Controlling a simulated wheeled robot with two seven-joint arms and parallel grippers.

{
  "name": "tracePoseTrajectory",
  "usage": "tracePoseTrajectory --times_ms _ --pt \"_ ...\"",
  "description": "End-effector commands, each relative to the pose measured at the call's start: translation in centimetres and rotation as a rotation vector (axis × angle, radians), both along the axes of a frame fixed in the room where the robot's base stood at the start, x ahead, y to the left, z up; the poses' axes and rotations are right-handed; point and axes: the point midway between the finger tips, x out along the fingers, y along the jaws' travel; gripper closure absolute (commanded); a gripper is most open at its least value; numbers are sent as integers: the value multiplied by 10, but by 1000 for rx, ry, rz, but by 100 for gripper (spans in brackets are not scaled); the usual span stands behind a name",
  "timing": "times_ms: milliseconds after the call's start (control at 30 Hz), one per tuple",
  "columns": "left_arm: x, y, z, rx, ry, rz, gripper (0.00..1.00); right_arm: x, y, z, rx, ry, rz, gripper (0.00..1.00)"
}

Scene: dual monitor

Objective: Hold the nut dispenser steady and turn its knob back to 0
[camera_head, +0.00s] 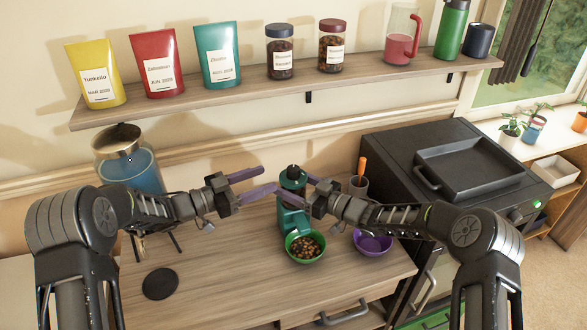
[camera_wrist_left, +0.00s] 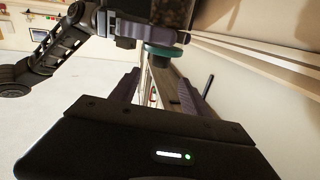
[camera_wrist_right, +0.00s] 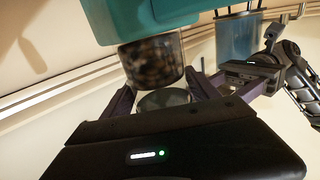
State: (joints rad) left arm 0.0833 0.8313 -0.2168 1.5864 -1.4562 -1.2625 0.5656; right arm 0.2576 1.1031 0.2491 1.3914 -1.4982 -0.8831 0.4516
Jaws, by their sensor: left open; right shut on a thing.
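The teal nut dispenser (camera_head: 291,221) stands upright on the counter, its outlet over a green bowl (camera_head: 305,260) with nuts. Its dark top (camera_head: 293,169) shows between the two grippers; the knob's setting is too small to read. My right gripper (camera_head: 308,184) is shut on the dispenser's upper part from the right. In the right wrist view the dispenser's teal part (camera_wrist_right: 150,20) and nut-filled section (camera_wrist_right: 152,62) loom close to the fingers. My left gripper (camera_head: 268,178) is open and empty, just left of the dispenser, fingers pointing toward it. A teal round part (camera_wrist_left: 163,50) lies ahead of its fingers (camera_wrist_left: 157,85).
A purple bowl (camera_head: 373,243) and a cup (camera_head: 358,187) with an orange-handled tool stand right of the dispenser. A black stove (camera_head: 430,150) stands further right. A large blue container (camera_head: 130,165) and black disc (camera_head: 160,284) are left. A shelf (camera_head: 200,104) runs above.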

Motion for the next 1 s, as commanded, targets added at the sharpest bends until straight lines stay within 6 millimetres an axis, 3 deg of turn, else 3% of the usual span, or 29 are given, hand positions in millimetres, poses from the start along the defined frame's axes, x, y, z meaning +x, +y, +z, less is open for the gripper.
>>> tracePoseTrajectory --times_ms 300,500,900,1000 --pt "29 -54 0 0 -2 -3 46 -1 1 -1 1 2 2 100" --pt "44 -79 0 0 -1 -1 46 -1 1 -1 1 2 2 100" --pt "48 -87 0 0 -1 0 46 -1 1 -1 1 2 2 100" --pt "48 -86 0 0 -1 0 53 -1 1 -1 1 2 2 100"
